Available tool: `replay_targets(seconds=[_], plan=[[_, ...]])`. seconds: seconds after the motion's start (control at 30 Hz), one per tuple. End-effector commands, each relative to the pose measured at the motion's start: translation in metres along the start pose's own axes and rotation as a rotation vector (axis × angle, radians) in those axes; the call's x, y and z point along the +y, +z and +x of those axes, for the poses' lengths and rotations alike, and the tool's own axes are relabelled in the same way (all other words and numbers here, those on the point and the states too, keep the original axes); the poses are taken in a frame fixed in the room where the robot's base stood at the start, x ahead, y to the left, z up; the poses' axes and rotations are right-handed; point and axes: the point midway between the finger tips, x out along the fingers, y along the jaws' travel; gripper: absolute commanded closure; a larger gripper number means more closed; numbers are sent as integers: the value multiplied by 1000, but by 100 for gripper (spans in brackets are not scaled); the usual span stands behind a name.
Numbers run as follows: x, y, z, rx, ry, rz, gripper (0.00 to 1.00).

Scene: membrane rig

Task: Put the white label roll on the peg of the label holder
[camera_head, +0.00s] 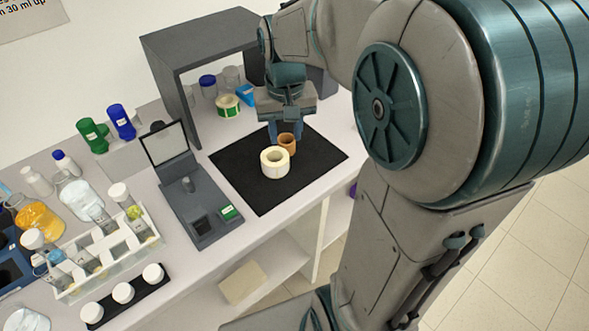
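The white label roll (268,168) lies flat, hole up, on a black mat (248,197). A smaller brown ring-shaped roll (287,146) sits just behind it to the right. My gripper (285,135) points down over the mat, behind the white roll and close to the brown roll. Its two blue fingers are apart, and I see no white roll between them. The brown roll hides part of the fingertip area.
A dark grey shelf frame (200,55) stands behind the mat, with a green-edged roll (229,106) and jars under it. A rack of vials (105,255), bottles and flasks crowd the left. The mat's front and right are clear.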

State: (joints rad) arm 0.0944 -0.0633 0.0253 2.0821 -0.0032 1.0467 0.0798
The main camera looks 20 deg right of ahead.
Motion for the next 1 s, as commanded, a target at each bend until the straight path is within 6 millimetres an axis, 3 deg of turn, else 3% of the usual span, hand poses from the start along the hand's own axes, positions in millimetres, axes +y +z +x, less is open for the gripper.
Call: replay_targets(seconds=[0.03, 0.2, 0.4, 0.6, 1.0], plan=[[-2, 20, -5, 28, -2, -19, 65], [-6, 75, -7, 103, -11, -79, 65], [-7, 120, 1, 164, -20, -129, 65], [-7, 134, 6, 184, -24, -146, 65], [-6, 133, 6, 184, -24, -146, 65]])
